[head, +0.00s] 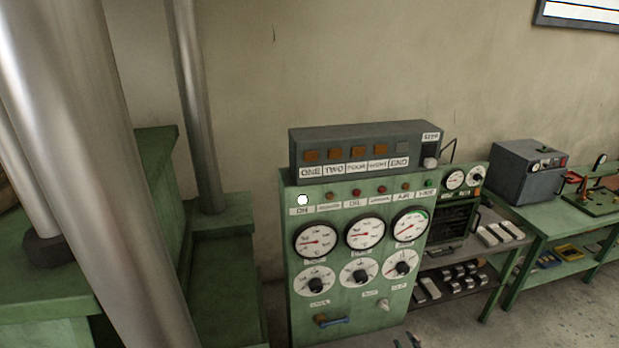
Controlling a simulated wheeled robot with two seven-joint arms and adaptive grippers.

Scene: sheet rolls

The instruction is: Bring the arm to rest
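My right gripper (406,343) shows only as small dark fingertips at the bottom edge, in front of the green control panel (350,275). The tips look apart, with nothing seen between them. The rest of that arm is below the picture. My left gripper is not in view. The panel has several round gauges, knobs, a row of small lamps with one lit white, and a blue-handled lever (333,321) low on its front. A grey box (360,150) with several orange buttons and labels sits on top.
Large metal rolls (80,150) and a green machine frame (225,270) fill the left side. At the right, a green bench (560,220) carries a dark grey box (528,170). A shelf with metal blocks (460,280) stands beside the panel. Some floor shows at lower right.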

